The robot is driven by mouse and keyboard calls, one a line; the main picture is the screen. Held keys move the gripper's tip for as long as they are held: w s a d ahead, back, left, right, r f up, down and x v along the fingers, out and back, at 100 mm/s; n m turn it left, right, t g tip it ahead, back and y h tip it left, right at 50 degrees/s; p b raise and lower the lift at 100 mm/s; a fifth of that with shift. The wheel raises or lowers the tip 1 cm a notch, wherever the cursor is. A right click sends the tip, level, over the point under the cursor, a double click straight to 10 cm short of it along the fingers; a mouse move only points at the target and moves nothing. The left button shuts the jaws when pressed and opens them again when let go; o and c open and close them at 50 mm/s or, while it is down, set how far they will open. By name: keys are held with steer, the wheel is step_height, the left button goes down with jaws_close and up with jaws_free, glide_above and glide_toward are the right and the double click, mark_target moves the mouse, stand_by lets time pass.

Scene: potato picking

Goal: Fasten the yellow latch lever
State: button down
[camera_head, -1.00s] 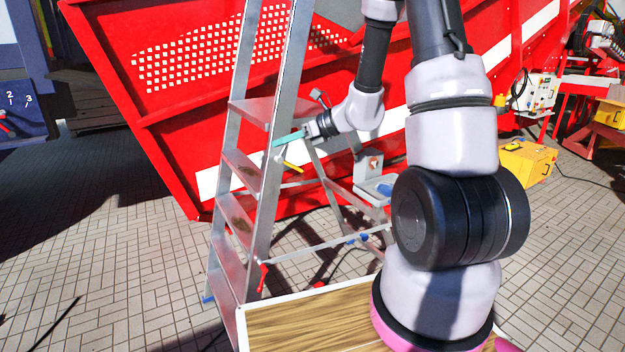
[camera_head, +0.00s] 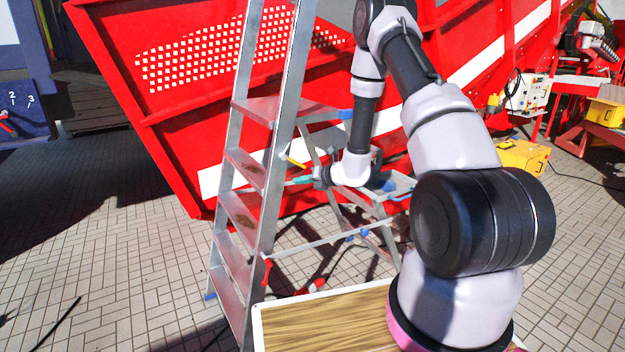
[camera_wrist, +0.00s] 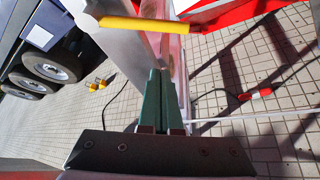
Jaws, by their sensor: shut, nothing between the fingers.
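In the wrist view the lever (camera_wrist: 150,25) crosses the top of the picture almost level. My gripper (camera_head: 303,180) is shut and empty, its teal fingers pointing left just below the lever in the head view. In the wrist view the closed green fingertips (camera_wrist: 159,76) lie below the bar in the picture, with a visible gap. The lever's mounting is partly hidden by the ladder rail.
The ladder's rails and steps stand close around my gripper. A large red machine (camera_head: 180,120) stands behind. A wood-topped surface (camera_head: 325,322) is in front. Open paved floor lies left.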

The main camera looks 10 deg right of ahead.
mark_target(302, 165)
steer(key=w+r, duration=0.1)
steer(key=w+d+r, duration=0.1)
steer(key=shift+w+d+r, duration=0.1)
steer(key=shift+r, duration=0.3)
steer(key=shift+w+d+r+n, duration=0.15)
steer(key=shift+d+r, duration=0.15)
steer(key=shift+r, duration=0.15)
steer(key=shift+w+d+r+n, duration=0.15)
steer(key=shift+d+r, duration=0.1)
steer(key=shift+r, duration=0.2)
